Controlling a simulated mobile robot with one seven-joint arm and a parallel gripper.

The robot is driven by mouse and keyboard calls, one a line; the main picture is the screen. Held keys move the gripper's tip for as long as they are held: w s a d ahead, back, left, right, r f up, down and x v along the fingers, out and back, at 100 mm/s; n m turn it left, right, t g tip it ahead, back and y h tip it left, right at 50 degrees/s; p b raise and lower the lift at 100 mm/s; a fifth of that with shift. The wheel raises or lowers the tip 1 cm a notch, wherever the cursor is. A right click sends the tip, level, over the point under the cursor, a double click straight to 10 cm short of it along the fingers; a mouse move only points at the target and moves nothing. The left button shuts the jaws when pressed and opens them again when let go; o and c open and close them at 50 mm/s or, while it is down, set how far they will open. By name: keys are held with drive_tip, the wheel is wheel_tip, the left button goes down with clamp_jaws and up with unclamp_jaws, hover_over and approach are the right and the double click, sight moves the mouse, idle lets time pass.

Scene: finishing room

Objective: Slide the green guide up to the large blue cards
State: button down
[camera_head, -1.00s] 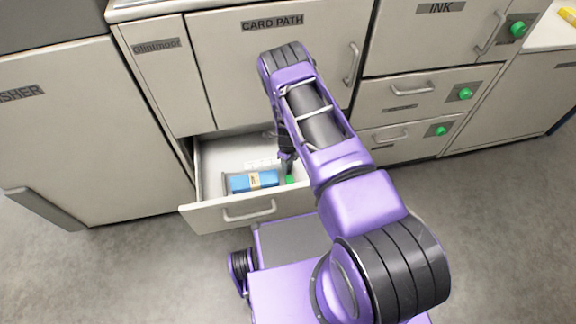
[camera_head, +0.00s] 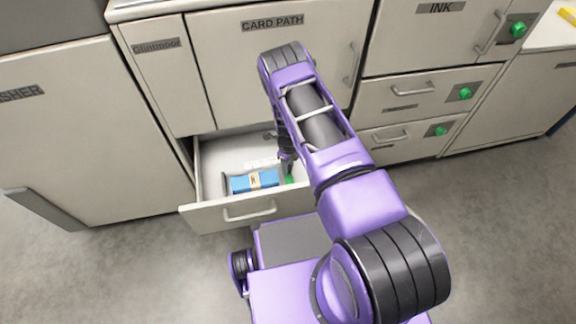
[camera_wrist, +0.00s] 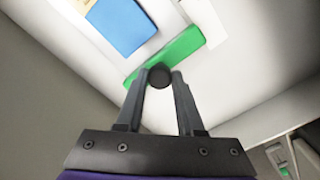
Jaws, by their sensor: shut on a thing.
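The blue cards (camera_head: 241,183) lie as a stack with a pale band in the open drawer; the stack also shows in the wrist view (camera_wrist: 120,27). The green guide (camera_wrist: 178,50) is a bar beside the cards, with a narrow pale gap between them. It is a small green patch (camera_head: 290,180) right of the cards in the head view. My gripper (camera_wrist: 160,77) is shut on the guide's dark round knob, at the bar's near side. In the head view my arm partly hides the gripper and guide.
The card path door (camera_head: 235,75) is shut above the drawer. Bare floor lies left and right.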

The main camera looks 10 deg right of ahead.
idle(0.3)
drive_tip(key=a+b, duration=0.2)
drive_tip(key=a, duration=0.1)
drive_tip(key=shift+a+f, duration=0.1)
drive_tip(key=shift+a, duration=0.4)
drive_tip(key=c, duration=0.5)
unclamp_jaws()
wheel_tip(320, 180, up, 18)
drive_tip(key=shift+f+p, duration=0.15)
drive_tip(key=shift+p, duration=1.1)
